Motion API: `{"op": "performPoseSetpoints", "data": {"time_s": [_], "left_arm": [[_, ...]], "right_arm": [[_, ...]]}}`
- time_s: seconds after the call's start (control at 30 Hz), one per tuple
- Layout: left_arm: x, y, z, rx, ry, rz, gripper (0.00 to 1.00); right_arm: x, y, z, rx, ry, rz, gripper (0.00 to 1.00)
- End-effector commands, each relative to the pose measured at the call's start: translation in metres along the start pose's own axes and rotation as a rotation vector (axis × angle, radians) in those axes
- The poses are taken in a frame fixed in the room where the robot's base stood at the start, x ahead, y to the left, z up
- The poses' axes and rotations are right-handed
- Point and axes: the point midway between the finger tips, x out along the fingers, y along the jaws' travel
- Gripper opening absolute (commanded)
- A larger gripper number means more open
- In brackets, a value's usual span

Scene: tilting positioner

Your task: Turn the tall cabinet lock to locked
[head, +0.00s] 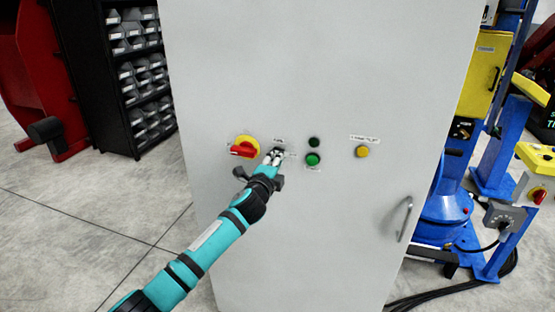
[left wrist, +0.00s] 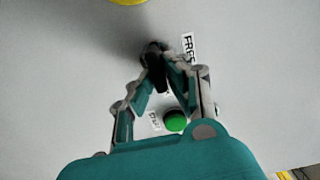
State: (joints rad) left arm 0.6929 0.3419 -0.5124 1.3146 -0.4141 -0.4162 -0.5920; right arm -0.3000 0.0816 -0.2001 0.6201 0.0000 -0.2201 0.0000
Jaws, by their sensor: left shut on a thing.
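The tall grey cabinet (head: 330,80) fills the middle of the head view. My left gripper (head: 274,157) is at its front panel, just right of the red switch. In the left wrist view the two fingers of my left gripper (left wrist: 160,66) close on a small black knob (left wrist: 152,58), which looks like the lock. The fingers partly cover the knob, and its turned position cannot be read. A white label (left wrist: 188,46) beside it reads roughly "FRE", partly hidden. My right gripper is not in view.
A red rotary switch (head: 243,150) on a yellow plate sits just left of my gripper. Green buttons (head: 313,159) and a yellow button (head: 362,151) are to the right. A door handle (head: 405,219) sticks out lower right. A blue machine (head: 445,207) stands beside the cabinet.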

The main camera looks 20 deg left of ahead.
Motion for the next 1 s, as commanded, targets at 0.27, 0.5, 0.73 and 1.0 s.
{"op": "performPoseSetpoints", "data": {"time_s": [0.27, 0.5, 0.73, 1.0], "left_arm": [[-0.0001, 0.0013, -0.0002, 0.037, 0.0, 0.001, 0.0], [-0.0001, 0.0015, -0.0002, 0.038, 0.0, 0.002, 0.0], [-0.0001, 0.0015, -0.0002, 0.037, 0.0, 0.001, 0.32], [-0.0002, 0.0008, -0.0001, 0.035, 0.0, 0.001, 0.36]], "right_arm": [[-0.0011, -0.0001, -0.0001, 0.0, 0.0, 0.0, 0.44], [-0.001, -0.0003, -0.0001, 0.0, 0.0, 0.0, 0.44], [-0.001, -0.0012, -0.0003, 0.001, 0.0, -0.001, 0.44], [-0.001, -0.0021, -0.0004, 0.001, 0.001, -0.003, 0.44]]}}
